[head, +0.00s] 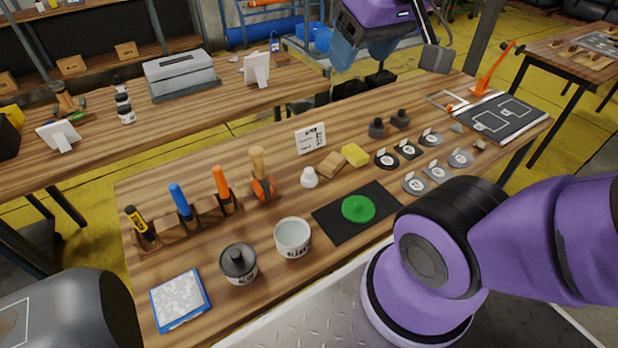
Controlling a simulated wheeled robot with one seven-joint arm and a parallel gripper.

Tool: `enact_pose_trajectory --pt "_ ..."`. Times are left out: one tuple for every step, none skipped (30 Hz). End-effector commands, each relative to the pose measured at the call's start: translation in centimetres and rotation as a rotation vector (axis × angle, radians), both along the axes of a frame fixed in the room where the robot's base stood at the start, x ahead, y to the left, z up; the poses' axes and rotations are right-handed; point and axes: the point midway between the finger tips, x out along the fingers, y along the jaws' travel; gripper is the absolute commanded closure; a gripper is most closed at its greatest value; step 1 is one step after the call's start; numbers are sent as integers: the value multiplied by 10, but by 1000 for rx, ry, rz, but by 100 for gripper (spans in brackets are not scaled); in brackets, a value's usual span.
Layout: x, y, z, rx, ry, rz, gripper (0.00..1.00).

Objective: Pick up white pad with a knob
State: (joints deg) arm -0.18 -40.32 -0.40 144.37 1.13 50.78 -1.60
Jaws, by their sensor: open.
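A small white round piece with a raised knob (310,178) stands on the wooden workbench (275,146), near its middle. It sits left of the wooden block and behind the white cup. My gripper (391,62) is at the top of the head view, high over the bench's far side, to the right of the white piece and well apart from it. Its two fingers are spread wide and nothing shows between them.
Close around the white piece are a wooden block (332,164), a card stand (311,139), a white cup (292,238) and a tool rack (190,224). A green disc (358,209) lies on a black mat (328,222). Several labelled discs lie right.

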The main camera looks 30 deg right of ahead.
Motion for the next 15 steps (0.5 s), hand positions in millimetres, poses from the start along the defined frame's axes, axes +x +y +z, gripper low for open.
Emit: enact_pose_trajectory --pt "11 0 -4 4 18 9 39" --pt "18 -1 -7 7 28 15 39" --pt "27 -1 -10 12 41 24 39" --pt "35 -1 -13 15 49 32 39" --pt "42 -2 -16 18 58 38 39" --pt "52 -2 -21 20 69 46 39" --pt "59 -3 -25 24 78 53 39" --pt "66 -3 -29 27 87 59 39" --pt "76 -4 -34 28 97 66 39" --pt "83 -5 -39 31 106 71 39" --pt "90 -5 -43 34 114 76 39" --pt "99 -6 -50 36 125 82 39" --pt "105 -7 -56 37 134 87 39" --pt "112 -8 -61 38 142 92 39" --pt "121 -9 -68 39 153 98 39"
